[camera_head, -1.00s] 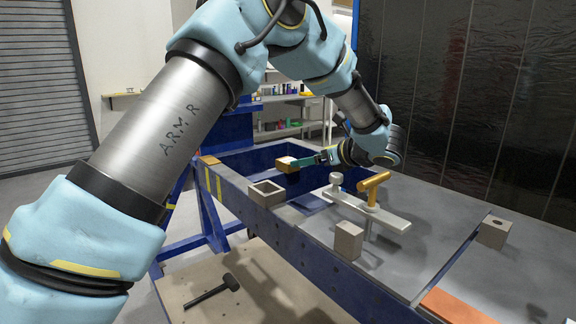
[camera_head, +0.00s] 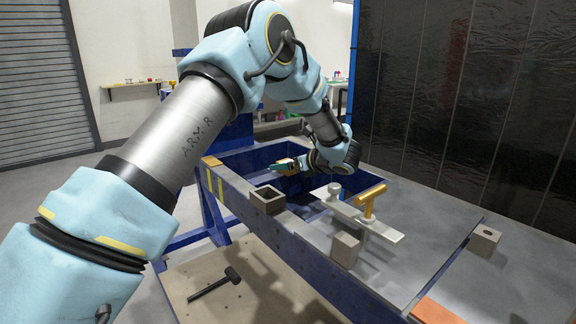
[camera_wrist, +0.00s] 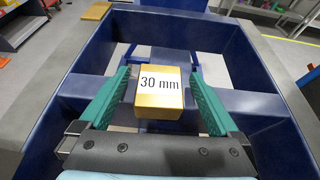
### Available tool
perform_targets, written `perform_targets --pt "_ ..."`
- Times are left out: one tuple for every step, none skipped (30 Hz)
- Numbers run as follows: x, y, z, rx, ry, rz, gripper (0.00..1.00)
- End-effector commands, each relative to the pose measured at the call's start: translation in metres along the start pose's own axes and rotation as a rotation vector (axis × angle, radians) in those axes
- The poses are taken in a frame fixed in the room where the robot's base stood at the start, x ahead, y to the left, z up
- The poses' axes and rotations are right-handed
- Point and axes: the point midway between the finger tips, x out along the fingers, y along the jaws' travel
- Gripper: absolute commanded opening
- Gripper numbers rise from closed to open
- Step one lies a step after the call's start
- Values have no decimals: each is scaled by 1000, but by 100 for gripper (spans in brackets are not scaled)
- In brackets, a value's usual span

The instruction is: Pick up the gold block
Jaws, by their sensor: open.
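The gold block (camera_wrist: 160,104) has a white top label reading "30 mm". In the wrist view it sits between the two teal fingers of my gripper (camera_wrist: 162,92), with a visible gap on each side. My gripper is open. In the head view my gripper (camera_head: 284,167) is over the blue frame's open bay, and the gold block there is small and partly hidden by the fingers. What supports the block from below is hard to make out.
Blue frame walls (camera_wrist: 256,78) surround the fingers. A hollow square block (camera_head: 268,200), a grey block (camera_head: 345,249) and a clamp bar with a gold handle (camera_head: 369,200) stand nearby on the table. A holed block (camera_head: 484,241) is at the right.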

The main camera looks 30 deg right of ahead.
Motion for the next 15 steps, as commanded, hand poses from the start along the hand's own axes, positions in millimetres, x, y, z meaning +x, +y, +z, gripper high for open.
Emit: perform_targets --pt "0 0 0 0 0 0 98" --pt "0 0 0 0 0 0 98" --pt "0 0 0 0 0 0 93" --pt "0 0 0 0 0 0 90" --pt "0 0 0 0 0 0 86" --pt "0 0 0 0 0 0 82" --pt "0 0 0 0 0 0 78" --pt "0 0 0 0 0 0 75" --pt "0 0 0 0 0 1 70" --pt "0 0 0 0 0 1 67" --pt "0 0 0 0 0 0 64" --pt "0 0 0 0 0 0 59" --pt "0 0 0 0 0 1 56" --pt "0 0 0 0 0 1 52" --pt "0 0 0 0 0 1 48"
